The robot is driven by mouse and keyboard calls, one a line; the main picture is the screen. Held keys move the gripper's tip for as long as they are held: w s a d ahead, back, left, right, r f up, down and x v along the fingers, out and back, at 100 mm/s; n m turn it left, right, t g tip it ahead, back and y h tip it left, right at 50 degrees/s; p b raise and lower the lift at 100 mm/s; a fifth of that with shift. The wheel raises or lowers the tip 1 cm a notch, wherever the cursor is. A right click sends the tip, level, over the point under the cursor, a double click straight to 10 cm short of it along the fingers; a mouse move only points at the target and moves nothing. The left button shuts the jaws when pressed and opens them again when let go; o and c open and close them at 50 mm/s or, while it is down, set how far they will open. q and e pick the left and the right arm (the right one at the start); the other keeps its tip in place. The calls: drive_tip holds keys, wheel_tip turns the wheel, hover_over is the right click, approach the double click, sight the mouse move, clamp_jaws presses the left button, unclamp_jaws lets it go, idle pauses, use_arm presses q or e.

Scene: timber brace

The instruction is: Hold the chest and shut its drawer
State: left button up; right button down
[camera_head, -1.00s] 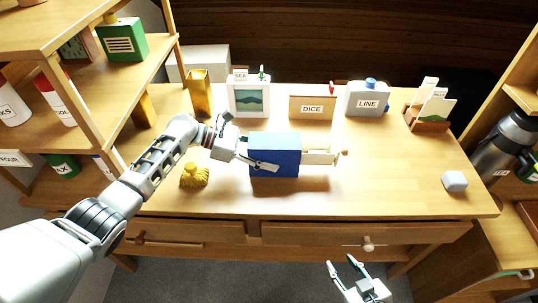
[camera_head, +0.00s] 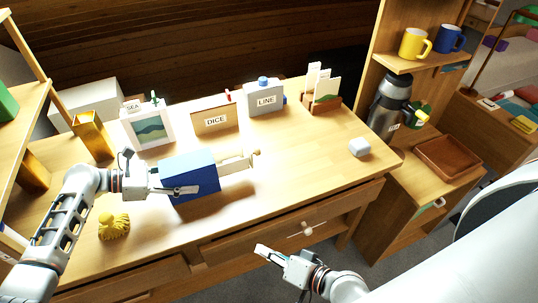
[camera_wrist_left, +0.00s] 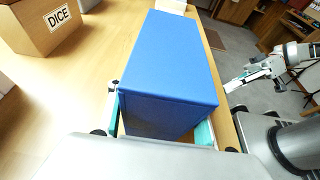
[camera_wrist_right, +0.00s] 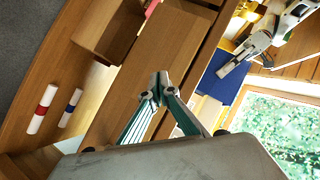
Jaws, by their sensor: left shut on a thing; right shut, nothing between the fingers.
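The blue chest (camera_head: 190,174) stands on the table, with its pale wooden drawer (camera_head: 236,164) pulled out on the right side and a small knob (camera_head: 257,153) at the drawer's end. My left gripper (camera_wrist_left: 160,118) is shut across the chest's near end, one finger on each side; in the head view the far finger is hidden. My right gripper (camera_wrist_right: 160,78) is shut and empty. In the head view it hangs in front of the table's front edge, to the right of the chest and apart from it. The chest also shows in the right wrist view (camera_wrist_right: 226,76).
The tabletop between drawer and block is clear.

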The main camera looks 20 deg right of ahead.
drive_tip(key=w+a+r+m+t+y, duration=0.2)
drive_tip(key=w+r+m+t+y, duration=0.15)
drive_tip(key=r+m, duration=0.65)
drive_tip(key=w+d+r+h, duration=0.1)
drive_tip(key=w+d+h, duration=0.1)
drive_tip(key=d, duration=0.4)
drive_tip(key=w+d+r+t+h, duration=0.1)
drive_tip(key=w+d, duration=0.3)
drive_tip(key=d, duration=0.2)
drive_tip(key=w+d+r+t+h, duration=0.1)
drive_tip(key=w+d+h, duration=0.1)
drive_tip(key=d, duration=0.5)
drive_tip(key=shift+w+r+h, duration=0.15)
drive_tip(key=shift+w+h, duration=0.2)
drive_tip(key=shift+w, duration=0.35)
drive_tip(key=x, duration=0.9)
drive_tip(key=shift+a+r, duration=0.1)
drive_tip(key=shift+r, duration=0.1)
drive_tip(key=a, duration=0.3)
drive_tip(key=shift+a, duration=0.5)
